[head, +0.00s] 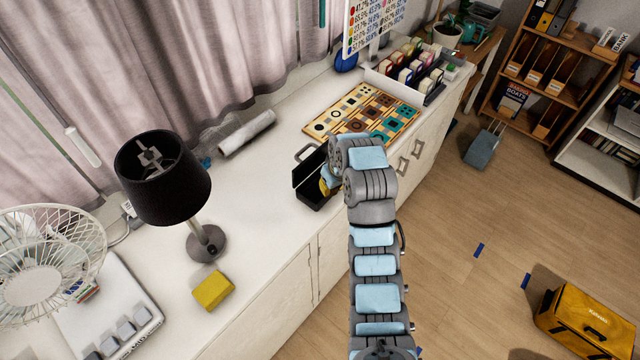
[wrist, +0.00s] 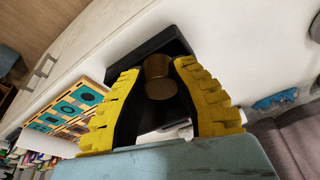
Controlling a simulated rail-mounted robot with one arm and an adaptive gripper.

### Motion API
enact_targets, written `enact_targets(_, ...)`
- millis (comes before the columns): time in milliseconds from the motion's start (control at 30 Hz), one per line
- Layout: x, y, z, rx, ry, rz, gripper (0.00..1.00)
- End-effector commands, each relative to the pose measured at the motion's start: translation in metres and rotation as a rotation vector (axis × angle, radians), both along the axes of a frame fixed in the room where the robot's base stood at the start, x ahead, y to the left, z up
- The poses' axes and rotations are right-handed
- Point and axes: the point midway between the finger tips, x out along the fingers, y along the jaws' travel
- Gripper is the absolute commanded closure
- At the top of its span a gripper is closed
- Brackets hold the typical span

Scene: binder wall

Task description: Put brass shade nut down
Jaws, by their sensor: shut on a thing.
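The brass shade nut (wrist: 158,76) is a round golden-brown piece between the fingers of my gripper (wrist: 160,84) in the wrist view. The yellow-and-black fingers are shut on it. Behind it lies a black tray or case (wrist: 150,46), which also shows in the head view as an open black case (head: 309,178) on the white counter (head: 262,190). In the head view my gripper (head: 325,184) is at the case, mostly hidden behind my arm, and the nut is hidden. I cannot tell whether the nut touches the case.
A black-shaded lamp (head: 163,178) stands left on the counter, with a yellow block (head: 212,290) in front. A white roll (head: 246,133) lies behind. A patterned board (head: 362,112) lies beyond the case. A white fan (head: 45,262) is far left. Bare counter separates lamp and case.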

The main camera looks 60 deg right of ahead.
Motion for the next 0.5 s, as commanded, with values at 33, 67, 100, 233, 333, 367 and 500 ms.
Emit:
enact_targets(33, -0.008, 0.001, -0.004, 0.001, 0.002, -0.008, 1.0)
enact_targets(67, -0.012, 0.002, -0.006, 0.001, 0.002, -0.012, 1.0)
enact_targets(100, -0.016, 0.002, -0.008, 0.002, 0.002, -0.017, 1.0)
enact_targets(233, -0.024, 0.005, -0.013, 0.002, 0.003, -0.026, 1.0)
enact_targets(333, -0.024, 0.002, -0.017, 0.001, 0.002, -0.03, 1.0)
enact_targets(367, -0.023, 0.001, -0.019, 0.002, 0.0, -0.031, 1.0)
enact_targets(500, -0.013, -0.009, -0.028, 0.002, -0.001, -0.029, 1.0)
